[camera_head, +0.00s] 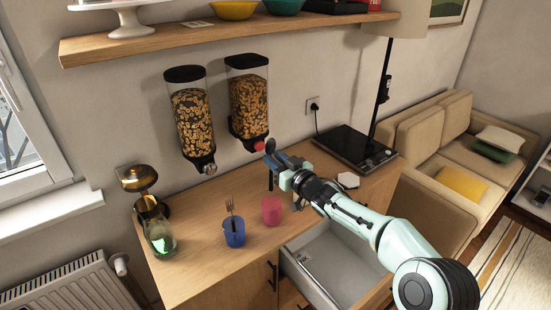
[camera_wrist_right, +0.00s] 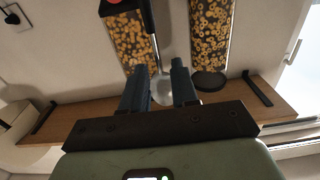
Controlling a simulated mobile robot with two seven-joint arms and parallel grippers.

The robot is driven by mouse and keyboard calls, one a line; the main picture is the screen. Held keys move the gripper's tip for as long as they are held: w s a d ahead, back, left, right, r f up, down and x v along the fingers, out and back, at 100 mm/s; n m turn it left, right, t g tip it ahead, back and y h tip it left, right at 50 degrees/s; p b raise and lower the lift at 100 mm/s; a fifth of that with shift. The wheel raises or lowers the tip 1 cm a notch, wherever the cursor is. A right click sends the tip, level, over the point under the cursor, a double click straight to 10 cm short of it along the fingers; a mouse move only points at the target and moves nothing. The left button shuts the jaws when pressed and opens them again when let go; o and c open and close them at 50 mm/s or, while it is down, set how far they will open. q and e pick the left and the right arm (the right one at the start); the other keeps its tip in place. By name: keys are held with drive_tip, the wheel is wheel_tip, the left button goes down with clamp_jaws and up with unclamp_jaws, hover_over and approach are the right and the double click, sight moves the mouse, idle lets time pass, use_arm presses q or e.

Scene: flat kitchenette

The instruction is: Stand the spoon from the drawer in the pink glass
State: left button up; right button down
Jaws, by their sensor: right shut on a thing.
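The pink glass (camera_head: 271,212) stands upright on the wooden counter. My right gripper (camera_head: 275,172) is above it and is shut on the spoon. The spoon's dark handle (camera_head: 270,182) hangs down from the fingers, above the glass and apart from it. In the right wrist view, the spoon's metal part (camera_wrist_right: 163,86) shows between the fingers (camera_wrist_right: 160,90), with the black handle running away from them. The open drawer (camera_head: 350,258) is below the counter, partly behind my arm. My left gripper is not in view.
A blue cup (camera_head: 234,234) with a fork stands left of the pink glass. A glass jar (camera_head: 161,238) is further left. Two cereal dispensers (camera_head: 248,100) hang on the wall close behind my gripper. A black hob (camera_head: 354,148) lies at the counter's right.

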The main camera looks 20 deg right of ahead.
drive_tip(key=b, duration=0.3)
hover_over(272, 184)
drive_tip(key=s, duration=0.2)
drive_tip(key=shift+f, duration=2.2)
drive_tip(key=shift+w+d+f+b, duration=0.1)
drive_tip(key=shift+d+f+b, duration=0.1)
drive_tip(key=shift+f+b, duration=0.65)
drive_tip(key=shift+w+d+f+b, duration=0.15)
drive_tip(key=shift+f+b, duration=0.3)
drive_tip(key=shift+f, duration=0.7)
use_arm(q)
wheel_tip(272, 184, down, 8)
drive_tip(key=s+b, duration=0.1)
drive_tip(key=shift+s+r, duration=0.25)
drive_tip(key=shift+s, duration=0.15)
use_arm(e)
drive_tip(key=shift+s+f, duration=0.1)
drive_tip(key=shift+f, duration=1)
drive_tip(key=c, duration=0.8)
unclamp_jaws()
use_arm(q)
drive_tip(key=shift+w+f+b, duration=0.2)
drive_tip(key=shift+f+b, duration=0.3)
drive_tip(key=shift+b, duration=0.4)
use_arm(e)
drive_tip(key=v, duration=1.3)
drive_tip(key=shift+s+d, duration=0.1)
drive_tip(key=shift+s, duration=0.1)
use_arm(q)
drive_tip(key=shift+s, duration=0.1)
